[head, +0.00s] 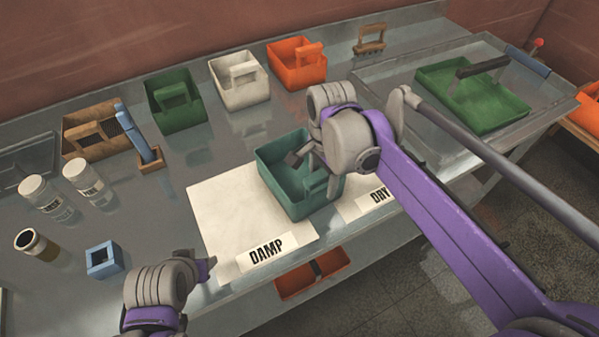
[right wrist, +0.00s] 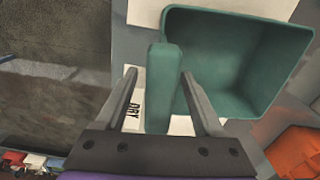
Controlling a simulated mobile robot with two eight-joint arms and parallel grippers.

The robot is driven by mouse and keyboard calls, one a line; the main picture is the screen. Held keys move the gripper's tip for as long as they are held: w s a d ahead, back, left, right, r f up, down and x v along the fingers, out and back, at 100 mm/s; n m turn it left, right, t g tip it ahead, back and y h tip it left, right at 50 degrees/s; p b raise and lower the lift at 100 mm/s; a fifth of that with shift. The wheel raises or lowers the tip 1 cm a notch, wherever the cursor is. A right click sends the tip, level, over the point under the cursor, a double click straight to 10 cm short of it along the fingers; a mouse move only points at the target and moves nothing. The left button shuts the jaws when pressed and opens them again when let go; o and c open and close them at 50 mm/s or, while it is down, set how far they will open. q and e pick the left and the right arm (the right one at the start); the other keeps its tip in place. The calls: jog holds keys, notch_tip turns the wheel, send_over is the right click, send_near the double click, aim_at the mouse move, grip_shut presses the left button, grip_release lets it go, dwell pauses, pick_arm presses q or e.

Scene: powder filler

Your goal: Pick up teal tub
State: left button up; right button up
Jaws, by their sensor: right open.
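The teal tub (head: 272,185) stands on the white paper near the DAMP label, its open top facing up. It also shows in the right wrist view (right wrist: 225,65). My right gripper (head: 315,174) is at the tub's right part, open. In the right wrist view the tub's upright handle (right wrist: 162,85) lies between the two spread fingers (right wrist: 159,74), with a gap visible on the left side; contact on the right is unclear. My left gripper (head: 208,268) is low at the table's front, away from the tub; its jaws are too small to judge.
Green (head: 176,103), white (head: 240,82) and orange (head: 297,66) tubs stand along the back. A large green tub (head: 470,103) sits in a tray at right. White jars (head: 85,178), a brown jar (head: 36,244) and a blue square holder (head: 104,259) are at left.

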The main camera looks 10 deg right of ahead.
jog(key=shift+f, duration=0.1)
jog(key=shift+c, duration=0.2)
grip_shut()
dwell(0.4)
